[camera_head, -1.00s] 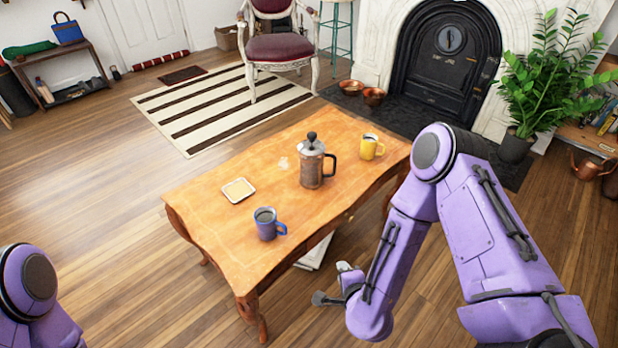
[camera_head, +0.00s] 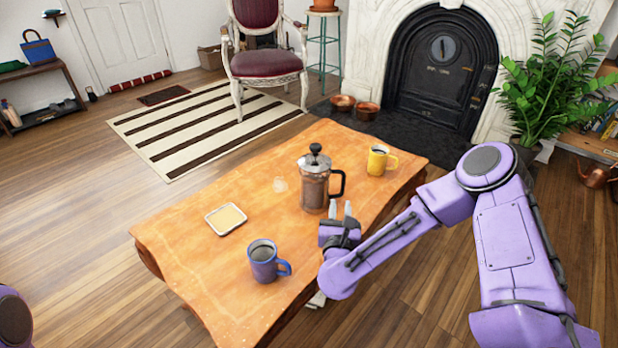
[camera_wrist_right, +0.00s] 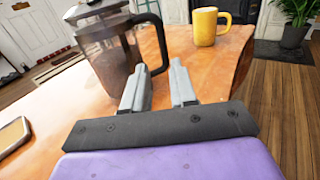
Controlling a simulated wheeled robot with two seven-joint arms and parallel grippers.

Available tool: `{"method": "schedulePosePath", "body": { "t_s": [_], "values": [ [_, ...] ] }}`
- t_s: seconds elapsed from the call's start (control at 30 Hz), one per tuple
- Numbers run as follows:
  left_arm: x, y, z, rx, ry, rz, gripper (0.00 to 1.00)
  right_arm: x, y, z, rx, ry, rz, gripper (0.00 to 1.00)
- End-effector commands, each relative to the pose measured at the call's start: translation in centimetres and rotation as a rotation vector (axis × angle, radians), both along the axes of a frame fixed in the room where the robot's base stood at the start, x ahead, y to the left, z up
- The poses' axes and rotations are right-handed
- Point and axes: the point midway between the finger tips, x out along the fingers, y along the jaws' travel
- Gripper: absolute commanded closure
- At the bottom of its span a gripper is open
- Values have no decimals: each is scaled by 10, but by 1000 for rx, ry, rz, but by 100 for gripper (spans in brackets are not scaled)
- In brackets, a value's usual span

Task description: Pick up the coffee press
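The coffee press (camera_head: 314,183) stands upright on the wooden table (camera_head: 200,265), its black handle on the right side. In the right wrist view the press (camera_wrist_right: 108,62) is at upper left, its top cut off. My right gripper (camera_head: 340,209) is just in front of the press, below its handle in the picture. In the right wrist view its two fingers (camera_wrist_right: 160,85) are apart with nothing between them, and the handle (camera_wrist_right: 152,42) is beyond the left finger. I cannot tell whether that finger touches it. My left gripper is out of view.
A yellow mug (camera_head: 378,161) stands right of the press. A blue mug (camera_head: 264,261) stands near the table's front edge, left of my right gripper. A small square dish (camera_head: 226,219) lies at left. The table's middle left is mostly clear.

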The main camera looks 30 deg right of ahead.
Motion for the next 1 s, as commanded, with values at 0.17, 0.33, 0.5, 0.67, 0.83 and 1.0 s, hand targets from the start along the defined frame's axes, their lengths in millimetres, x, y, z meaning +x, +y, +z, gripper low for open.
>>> {"method": "schedulePosePath", "body": {
  "t_s": [0.17,0.33,0.5,0.67,0.83,1.0],
  "values": [
    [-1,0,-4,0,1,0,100,27,-20,-1,0,-1,-6,73],
    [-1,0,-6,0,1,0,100,44,-31,-1,-1,1,-3,73],
    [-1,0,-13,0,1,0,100,69,-49,-1,-1,1,-4,73],
    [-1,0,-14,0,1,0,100,82,-57,0,-1,3,-1,73],
    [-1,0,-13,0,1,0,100,83,-56,1,-1,3,0,73],
    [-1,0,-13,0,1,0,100,82,-56,1,-1,3,0,100]
  ]
}}
